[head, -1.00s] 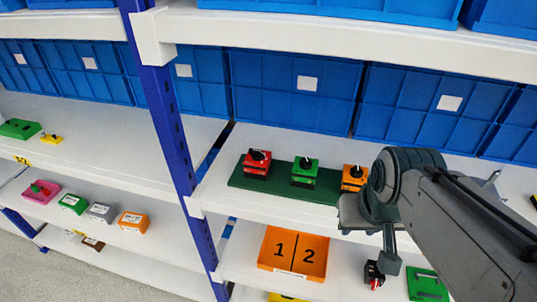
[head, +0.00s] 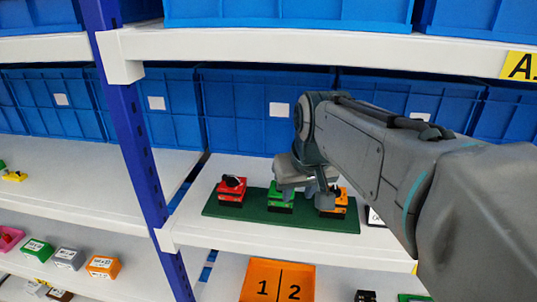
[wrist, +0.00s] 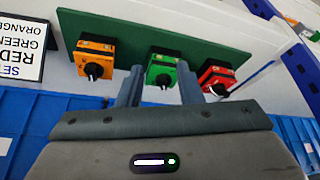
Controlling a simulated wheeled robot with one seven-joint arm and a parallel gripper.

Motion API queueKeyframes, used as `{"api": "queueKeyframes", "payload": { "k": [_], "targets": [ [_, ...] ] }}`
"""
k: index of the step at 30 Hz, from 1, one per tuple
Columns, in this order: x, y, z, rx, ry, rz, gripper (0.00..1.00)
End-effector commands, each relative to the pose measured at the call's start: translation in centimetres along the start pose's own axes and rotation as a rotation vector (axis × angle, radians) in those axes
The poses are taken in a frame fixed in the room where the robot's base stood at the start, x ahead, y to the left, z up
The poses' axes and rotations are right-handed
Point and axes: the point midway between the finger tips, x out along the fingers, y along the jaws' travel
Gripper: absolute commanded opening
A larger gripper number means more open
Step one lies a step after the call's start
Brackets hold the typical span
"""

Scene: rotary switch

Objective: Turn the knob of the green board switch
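The green switch (head: 280,203) stands in the middle of a dark green board (head: 225,210) on the shelf, between a red switch (head: 231,191) and an orange switch (head: 333,205). In the wrist view the green switch (wrist: 161,71) has a black knob (wrist: 162,80). My gripper (wrist: 160,76) is open, with one finger to each side of the green switch in that view. Its fingers look apart from the switch and hold nothing.
A sign (wrist: 24,38) with printed words stands beside the board. Blue bins (head: 245,110) line the back of the shelf. An upper shelf (head: 300,45) runs above, and a blue post (head: 130,130) stands to the left. An orange box marked 1 and 2 (head: 278,281) lies below.

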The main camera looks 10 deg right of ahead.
Motion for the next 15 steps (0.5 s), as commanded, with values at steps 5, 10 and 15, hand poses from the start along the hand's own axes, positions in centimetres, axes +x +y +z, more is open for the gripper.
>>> {"api": "queueKeyframes", "payload": {
  "k": [5, 10, 15],
  "targets": [
    [1.1, -0.1, -2.8, -0.002, -0.003, -0.001, 0.33],
    [2.1, -0.2, -5.4, -0.004, -0.003, -0.003, 0.33],
    [3.2, -0.3, -7.9, -0.006, -0.002, -0.002, 0.33]
  ]
}}
